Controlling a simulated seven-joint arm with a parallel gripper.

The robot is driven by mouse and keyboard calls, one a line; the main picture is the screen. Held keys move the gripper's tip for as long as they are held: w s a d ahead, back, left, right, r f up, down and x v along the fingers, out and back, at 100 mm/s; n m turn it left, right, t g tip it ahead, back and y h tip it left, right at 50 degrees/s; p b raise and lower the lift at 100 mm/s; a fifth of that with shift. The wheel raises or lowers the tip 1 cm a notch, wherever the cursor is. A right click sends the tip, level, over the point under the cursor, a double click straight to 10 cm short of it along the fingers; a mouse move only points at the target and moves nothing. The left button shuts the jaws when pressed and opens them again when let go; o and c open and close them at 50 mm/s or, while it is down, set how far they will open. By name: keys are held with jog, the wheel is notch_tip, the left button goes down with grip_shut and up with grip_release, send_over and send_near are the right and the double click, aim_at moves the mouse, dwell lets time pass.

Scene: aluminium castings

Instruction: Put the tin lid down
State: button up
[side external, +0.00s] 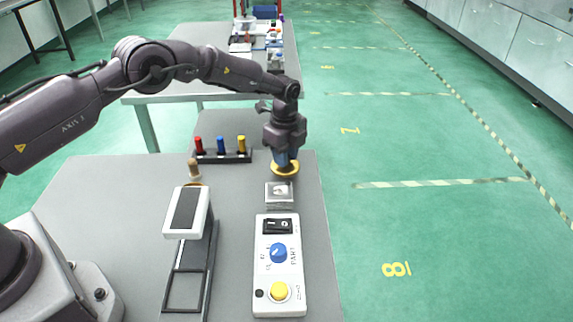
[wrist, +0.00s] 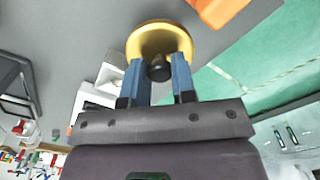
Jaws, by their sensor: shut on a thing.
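The tin lid is a gold disc (side external: 286,170) with a black knob, which shows in the wrist view (wrist: 159,70). My gripper (side external: 284,158) points down near the right edge of the grey table. In the wrist view its two blue fingers (wrist: 158,78) are closed on either side of the knob. The gold lid (wrist: 150,38) is beyond the fingertips, over grey surface. In the side view the lid is just behind a small silver box (side external: 280,193). I cannot tell whether the lid touches the table.
A white panel (side external: 266,240) with a switch, blue dial and yellow button lies in front. A white-topped device (side external: 188,212) stands left, partly hiding a wooden-handled item (side external: 194,168). A rack (side external: 220,156) of red, blue and yellow pegs is behind. Bare table (side external: 110,200) lies left.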

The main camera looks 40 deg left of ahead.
jog(key=shift+w+f, duration=0.2)
jog(key=shift+f, duration=1.55)
jog(key=shift+f, duration=0.15)
jog(key=o, duration=0.9)
notch_tip(320, 180, up, 13)
jog(key=shift+f, duration=0.2)
